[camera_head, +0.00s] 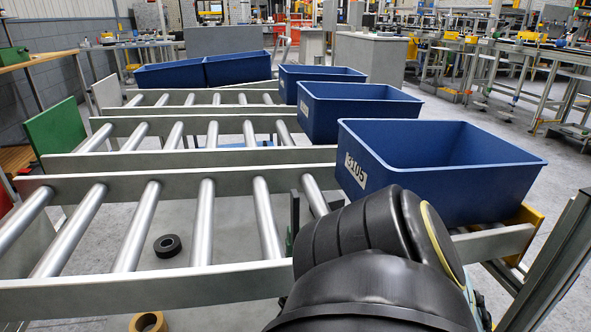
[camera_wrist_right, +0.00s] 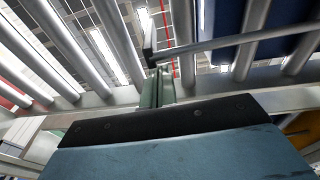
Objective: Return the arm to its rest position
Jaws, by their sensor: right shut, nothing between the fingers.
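My right arm (camera_head: 375,250) comes in from the bottom edge in the head view, a black, ribbed, bent arm in front of the roller conveyor. It covers part of the near blue crate's lower edge and the conveyor end. In the right wrist view, my right gripper (camera_wrist_right: 158,88) shows as narrow grey-green fingers beyond a dark bar. The fingers are shut with nothing between them, and conveyor rollers show close behind them. My left arm and gripper are not in view.
The near blue crate (camera_head: 440,180), labelled 3105, sits at the conveyor's right end. More blue crates (camera_head: 360,110) stand behind it. Metal rollers (camera_head: 205,220) lie to the left. A black ring (camera_head: 168,245) and a brown ring (camera_head: 148,322) show below the rollers.

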